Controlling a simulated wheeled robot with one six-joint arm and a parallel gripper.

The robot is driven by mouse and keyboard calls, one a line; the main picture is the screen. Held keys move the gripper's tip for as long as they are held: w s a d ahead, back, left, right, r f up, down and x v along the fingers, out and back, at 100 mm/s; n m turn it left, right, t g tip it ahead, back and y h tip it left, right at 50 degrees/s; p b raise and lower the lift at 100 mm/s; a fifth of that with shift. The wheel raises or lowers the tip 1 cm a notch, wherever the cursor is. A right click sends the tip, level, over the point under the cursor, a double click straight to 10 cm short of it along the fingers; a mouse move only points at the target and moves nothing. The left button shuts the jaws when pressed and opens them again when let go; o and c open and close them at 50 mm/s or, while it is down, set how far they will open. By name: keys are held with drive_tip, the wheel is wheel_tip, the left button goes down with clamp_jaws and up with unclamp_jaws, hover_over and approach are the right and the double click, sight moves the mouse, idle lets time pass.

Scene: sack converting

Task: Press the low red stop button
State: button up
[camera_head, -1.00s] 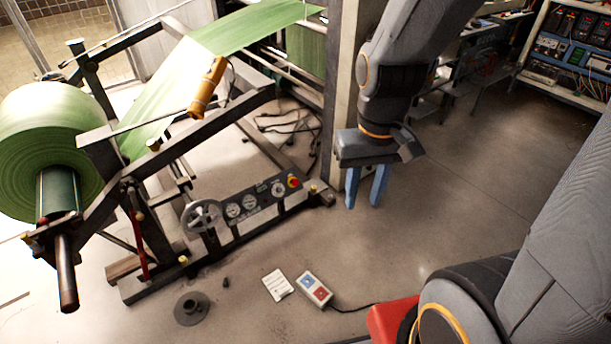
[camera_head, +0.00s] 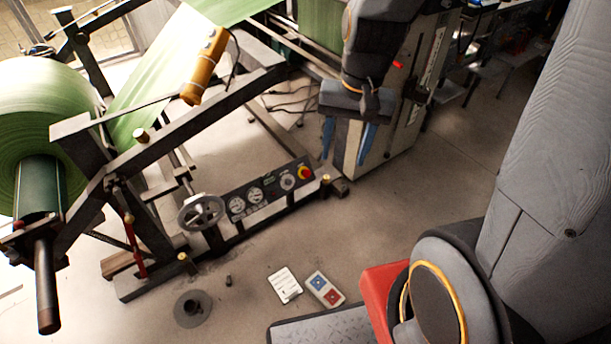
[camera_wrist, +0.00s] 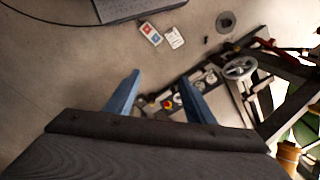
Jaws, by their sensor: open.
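My gripper (camera_head: 346,150) hangs above and to the right of the panel in the head view, fingers pointing down, apart and empty. It also shows in the wrist view (camera_wrist: 160,78). It is clear of the button.
A handwheel (camera_head: 201,212) stands at the panel's left end. A yellow handset (camera_head: 206,66) hangs above on the frame. A green roll (camera_head: 40,120) is at left.

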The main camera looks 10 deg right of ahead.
drive_tip(key=w+f+m+t+y+b, duration=0.1)
drive_tip(key=w+f+m+y+b, duration=0.1)
drive_tip(key=w+f+m+b, duration=1.55)
drive_tip(key=m+t+b, duration=0.2)
drive_tip(key=m+b, duration=1)
approach(307, 172)
drive_tip(key=f, duration=0.1)
drive_tip(key=shift+n+y, duration=0.25)
drive_tip(key=shift+y, duration=0.05)
drive_tip(key=b+x, duration=0.1)
drive_tip(key=x, duration=0.3)
drive_tip(key=b+x, duration=0.2)
drive_tip(key=x, duration=0.2)
drive_tip(key=shift+d+b, duration=0.25)
drive_tip(key=shift+b, duration=0.05)
